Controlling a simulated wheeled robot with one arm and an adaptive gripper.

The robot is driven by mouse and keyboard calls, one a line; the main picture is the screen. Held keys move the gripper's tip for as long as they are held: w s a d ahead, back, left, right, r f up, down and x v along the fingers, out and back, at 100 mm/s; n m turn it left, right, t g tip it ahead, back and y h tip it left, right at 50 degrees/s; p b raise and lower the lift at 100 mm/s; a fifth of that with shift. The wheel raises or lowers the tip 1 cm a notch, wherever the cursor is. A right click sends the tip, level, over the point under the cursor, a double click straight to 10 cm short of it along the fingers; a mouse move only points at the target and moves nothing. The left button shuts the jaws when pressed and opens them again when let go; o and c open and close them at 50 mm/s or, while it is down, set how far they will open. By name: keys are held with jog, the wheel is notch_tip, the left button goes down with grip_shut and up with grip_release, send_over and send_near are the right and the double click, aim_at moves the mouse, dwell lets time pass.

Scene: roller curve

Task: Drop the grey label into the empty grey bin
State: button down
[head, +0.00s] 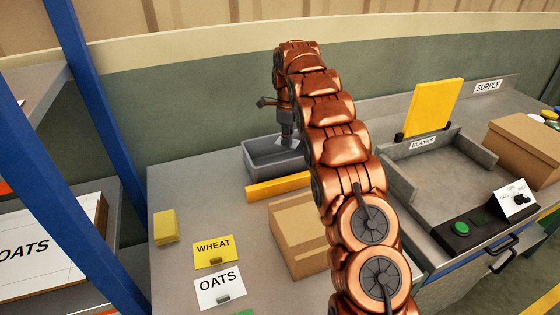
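The grey bin (259,151) stands at the back of the bench, left of my arm. Its visible inside looks empty, but my arm and gripper hide its right part. My gripper (288,142) points down over the bin's right side, with its tip at about rim height in the picture. A small grey patch shows at the fingertips; I cannot tell whether it is the grey label or part of the fingers. Whether the fingers are open or shut is too small to see. No grey label is clearly visible elsewhere.
A yellow bar (278,187) lies in front of the bin. A cardboard box (297,238) stands nearer. A yellow WHEAT card (215,252), a white OATS card (219,288) and a yellow block (166,226) sit left. A BLANKS tray (437,180) is right. Blue shelf posts (100,110) stand left.

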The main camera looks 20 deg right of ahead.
jog(key=c, duration=1.2)
grip_release()
jog(key=shift+c, duration=0.2)
jog(key=shift+r, duration=0.1)
